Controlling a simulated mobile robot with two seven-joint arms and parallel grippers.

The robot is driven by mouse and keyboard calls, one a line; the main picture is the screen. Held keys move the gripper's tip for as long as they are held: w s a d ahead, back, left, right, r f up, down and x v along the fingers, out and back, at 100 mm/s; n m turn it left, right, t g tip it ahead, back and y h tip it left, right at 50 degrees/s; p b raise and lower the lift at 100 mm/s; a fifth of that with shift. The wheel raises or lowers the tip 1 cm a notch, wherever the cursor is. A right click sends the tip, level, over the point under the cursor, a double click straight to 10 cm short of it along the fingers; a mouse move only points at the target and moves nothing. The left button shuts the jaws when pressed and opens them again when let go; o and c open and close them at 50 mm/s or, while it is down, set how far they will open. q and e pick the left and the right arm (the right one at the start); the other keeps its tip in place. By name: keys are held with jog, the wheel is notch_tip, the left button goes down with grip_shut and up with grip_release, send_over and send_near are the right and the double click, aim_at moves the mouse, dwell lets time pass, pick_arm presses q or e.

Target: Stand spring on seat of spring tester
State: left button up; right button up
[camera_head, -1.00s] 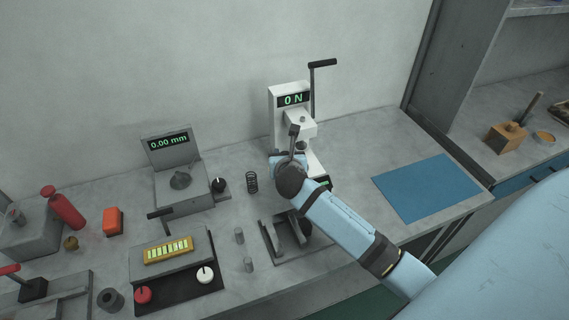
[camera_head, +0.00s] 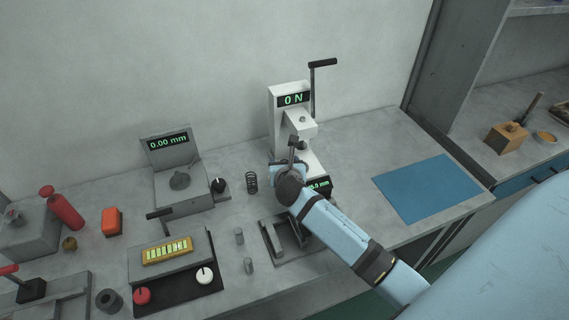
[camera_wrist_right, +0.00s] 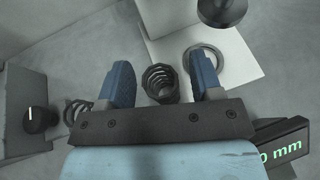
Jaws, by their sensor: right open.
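The white spring tester (camera_head: 279,122) stands at the back of the bench, reading 0 N. Its ring-shaped seat (camera_wrist_right: 207,57) lies on the white base, below a dark round plunger (camera_wrist_right: 222,8). A dark coil spring (camera_wrist_right: 161,83) is between the blue fingers of my right gripper (camera_wrist_right: 163,84), with visible gaps on both sides. It is left of the seat in the wrist view. My open right gripper (camera_head: 285,170) hides it in the head view. Another dark spring (camera_head: 251,182) stands to the left, partly visible behind a finger in the wrist view (camera_wrist_right: 76,111).
A grey gauge (camera_head: 178,185) reading 0.00 mm, with a black knob (camera_head: 218,185), stands left. A dark fixture (camera_head: 283,242) and small grey cylinders (camera_head: 239,236) lie in front. A blue mat (camera_head: 427,188) at right is clear.

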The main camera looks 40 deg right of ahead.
jog(key=shift+s+a+r, duration=0.1)
jog(key=shift+s+r, duration=0.1)
jog(key=v, duration=1.1)
jog(key=shift+s+a+r+p, duration=0.15)
jog(key=shift+s+r+p, duration=0.05)
jog(key=shift+p, duration=0.2)
jog(key=shift+f, duration=0.1)
